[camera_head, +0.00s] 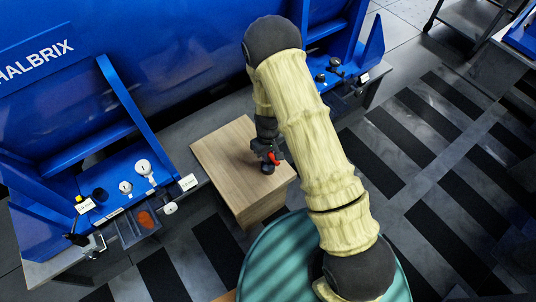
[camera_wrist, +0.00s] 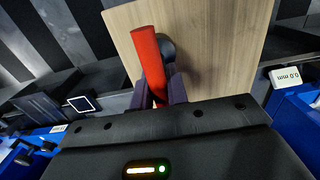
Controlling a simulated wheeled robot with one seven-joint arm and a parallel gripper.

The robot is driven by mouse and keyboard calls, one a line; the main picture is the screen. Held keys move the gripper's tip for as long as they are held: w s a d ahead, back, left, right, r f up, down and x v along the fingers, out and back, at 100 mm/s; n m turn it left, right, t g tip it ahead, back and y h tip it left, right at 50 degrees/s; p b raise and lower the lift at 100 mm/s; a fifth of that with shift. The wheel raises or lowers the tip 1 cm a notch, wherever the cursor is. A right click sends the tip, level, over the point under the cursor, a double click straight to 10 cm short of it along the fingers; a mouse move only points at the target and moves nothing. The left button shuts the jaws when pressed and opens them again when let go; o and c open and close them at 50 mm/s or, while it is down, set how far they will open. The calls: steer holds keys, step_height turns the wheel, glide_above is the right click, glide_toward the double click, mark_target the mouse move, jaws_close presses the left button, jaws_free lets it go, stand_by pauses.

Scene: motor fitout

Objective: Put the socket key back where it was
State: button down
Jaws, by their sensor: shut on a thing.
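My gripper (camera_head: 267,150) is shut on a red-handled tool, which I take for the socket key (camera_head: 273,157), above the wooden block (camera_head: 215,150). In the wrist view, the red handle of the socket key (camera_wrist: 149,58) sticks out between the two dark fingers of my gripper (camera_wrist: 160,90). A dark round piece shows beside the handle; I cannot tell whether it is part of the key. The wooden top (camera_wrist: 222,40) lies behind it. I cannot tell whether the key touches the wood.
A blue machine marked HALBRIX (camera_head: 180,60) stands behind. Its left bracket base holds white round parts (camera_head: 143,166) and small labels. A dark tray (camera_head: 135,228) with an orange-red round spot is in front. A round green surface (camera_head: 270,262) is near me. Striped floor is open at right.

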steer(key=shift+f, duration=0.1)
steer(key=c, duration=1.4)
jaws_free()
steer(key=shift+f, duration=0.1)
steer(key=shift+o, duration=0.2)
steer(key=shift+w+r, duration=0.15)
steer(key=shift+r, duration=0.15)
step_height(320, 180, up, 12)
steer(key=p, duration=0.3)
steer(key=shift+f, duration=0.15)
steer(key=s+d+r+m+t, duration=0.1)
steer(key=s+d+r+m, duration=0.2)
steer(key=s+d+r, duration=0.3)
steer(key=s+d+r+m+t, duration=0.1)
steer(key=s+d+r+m, duration=0.2)
steer(key=r, duration=1)
steer(key=s+d, duration=0.3)
steer(key=d, duration=0.1)
steer(key=shift+s+d+r+m+t, duration=0.35)
steer(key=shift+s+r+m+t, duration=0.05)
